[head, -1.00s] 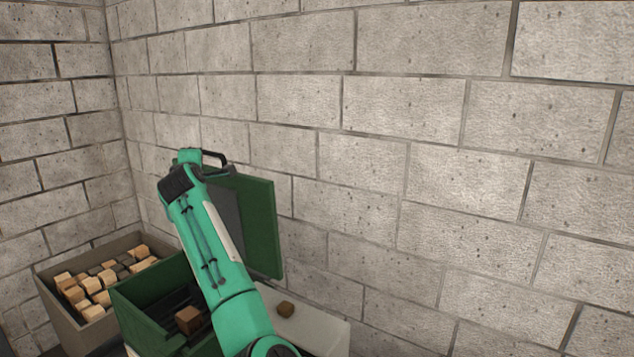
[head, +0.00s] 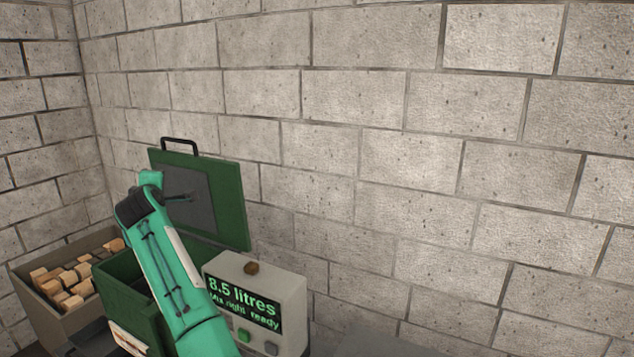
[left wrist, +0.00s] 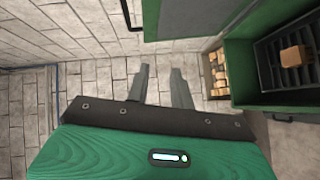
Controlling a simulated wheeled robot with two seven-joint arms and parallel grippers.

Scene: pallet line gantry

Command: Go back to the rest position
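My left arm crosses the green box in the head view. My left gripper shows in the left wrist view (left wrist: 162,88), its two grey fingers apart with nothing between them. In the head view its dark fingers (head: 181,197) show in front of the raised lid. My right gripper is in neither view.
The open green box (head: 120,268) has a raised green lid (head: 232,205) with a black handle. A brown block (left wrist: 293,56) lies on its dark slats. A grey bin (head: 30,295) of wooden blocks stands left.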

